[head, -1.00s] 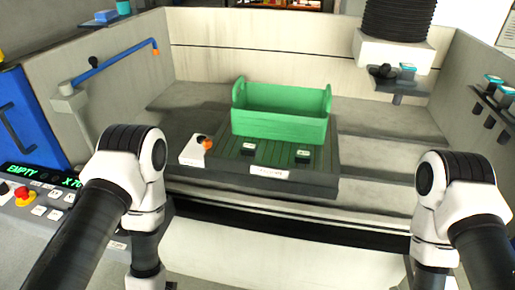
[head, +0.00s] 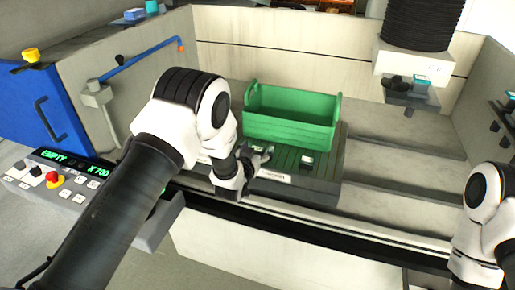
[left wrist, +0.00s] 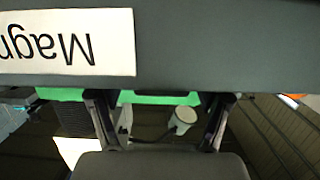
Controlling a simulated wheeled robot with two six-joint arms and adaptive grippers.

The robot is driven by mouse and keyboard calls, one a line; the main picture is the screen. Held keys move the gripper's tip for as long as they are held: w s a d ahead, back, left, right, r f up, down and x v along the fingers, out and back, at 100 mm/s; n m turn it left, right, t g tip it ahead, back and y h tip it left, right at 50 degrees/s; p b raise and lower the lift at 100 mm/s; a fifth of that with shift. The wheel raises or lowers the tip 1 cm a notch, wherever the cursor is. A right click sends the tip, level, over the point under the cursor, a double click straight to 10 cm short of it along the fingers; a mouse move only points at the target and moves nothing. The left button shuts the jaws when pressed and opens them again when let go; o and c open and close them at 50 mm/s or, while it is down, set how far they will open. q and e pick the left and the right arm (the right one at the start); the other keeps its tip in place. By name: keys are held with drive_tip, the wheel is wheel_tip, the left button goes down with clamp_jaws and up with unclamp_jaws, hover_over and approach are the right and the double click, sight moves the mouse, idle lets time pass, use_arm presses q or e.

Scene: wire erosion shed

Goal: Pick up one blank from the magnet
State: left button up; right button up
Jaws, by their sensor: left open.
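The magnet (head: 325,172) is a dark grooved plate with a white label on its front edge. A small dark blank (head: 307,162) with a pale top stands on its right part, in front of a green bin. A second blank at the left is mostly covered by my left gripper (head: 263,154), whose open fingers are low over the magnet's front edge. In the left wrist view the open fingers (left wrist: 160,98) stand apart below the magnet's upside-down label (left wrist: 70,42); no blank shows clearly between them. My right gripper is out of view.
The green bin (head: 290,117) stands on the back of the magnet. A blue pipe (head: 140,58) with an orange tip is at the back left. A black bellows column (head: 422,22) hangs at the back right. The control panel (head: 58,180) reads EMPTY. Bare steps lie right of the magnet.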

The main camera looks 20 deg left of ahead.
use_arm(q)
drive_tip(key=shift+a+f, duration=0.15)
clamp_jaws()
drive_tip(key=shift+w, duration=0.1)
drive_tip(key=shift+r, duration=0.2)
